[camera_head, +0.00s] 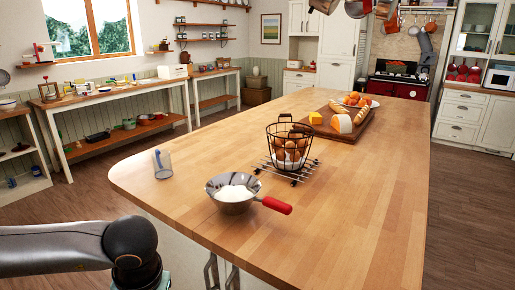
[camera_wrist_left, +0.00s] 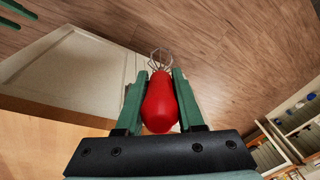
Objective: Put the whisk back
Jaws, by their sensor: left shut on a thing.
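The whisk has a red handle (camera_wrist_left: 160,102) and thin wire loops (camera_wrist_left: 160,58). My left gripper (camera_wrist_left: 158,90) is shut on its handle, with the wires pointing away from the wrist. In the left wrist view the whisk is over the floor beside the pale cabinet panel and the wooden top's edge. In the head view only part of my left arm shows at the bottom left; its gripper and the whisk are out of that picture.
The island's near right is clear.

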